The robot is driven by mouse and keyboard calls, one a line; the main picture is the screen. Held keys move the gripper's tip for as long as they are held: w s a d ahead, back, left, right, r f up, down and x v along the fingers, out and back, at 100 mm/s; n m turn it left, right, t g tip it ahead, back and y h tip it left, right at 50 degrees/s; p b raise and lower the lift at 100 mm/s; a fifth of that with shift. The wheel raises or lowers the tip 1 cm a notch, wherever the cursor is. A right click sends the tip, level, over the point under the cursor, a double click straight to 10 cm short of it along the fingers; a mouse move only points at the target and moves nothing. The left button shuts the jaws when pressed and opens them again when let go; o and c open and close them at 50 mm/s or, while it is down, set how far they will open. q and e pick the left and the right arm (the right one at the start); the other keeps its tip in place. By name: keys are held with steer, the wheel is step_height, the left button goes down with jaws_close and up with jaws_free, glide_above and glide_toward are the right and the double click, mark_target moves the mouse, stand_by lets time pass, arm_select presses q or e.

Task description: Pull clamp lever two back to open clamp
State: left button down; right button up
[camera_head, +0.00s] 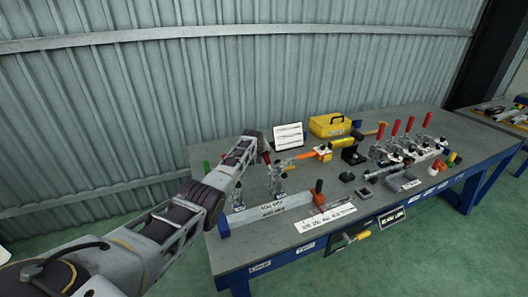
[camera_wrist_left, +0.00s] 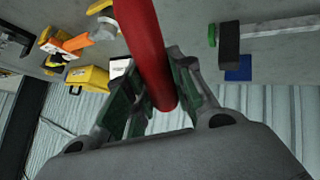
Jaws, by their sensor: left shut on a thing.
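My left gripper (camera_head: 262,148) is at the left end of the bench, its arm reaching in from the left. It is shut on a red clamp lever (camera_wrist_left: 145,45); in the left wrist view the red grip passes between the two fingers (camera_wrist_left: 150,75). In the head view a little of this red lever (camera_head: 267,158) shows below the gripper, above a metal toggle clamp (camera_head: 277,182). Another metal clamp (camera_head: 238,197) stands to its left, partly hidden by my arm. I cannot read which lever is number two. My right gripper is not in view.
The grey workbench (camera_head: 425,200) holds a yellow case (camera_head: 328,125), an orange tool (camera_head: 300,158) and a labelled metal bar (camera_head: 270,211). Several red-handled clamps (camera_head: 410,148) stand at the right. A corrugated wall (camera_head: 220,80) rises behind the bench.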

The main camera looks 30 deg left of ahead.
arm_select(q)
steer(key=shift+w+a+f, duration=0.15)
steer(key=shift+a+f, duration=0.05)
stand_by(0.5)
steer(key=c, duration=1.5)
jaws_free()
steer(key=shift+c, duration=0.2)
steer(key=o, duration=0.4)
steer(key=shift+w+a+f, duration=0.1)
steer(key=shift+f, duration=0.05)
steer(key=shift+c, duration=0.2)
steer(key=shift+r, duration=0.2)
steer(key=v, duration=1.1)
steer(key=shift+s+r, duration=0.25)
steer(key=shift+r, duration=0.1)
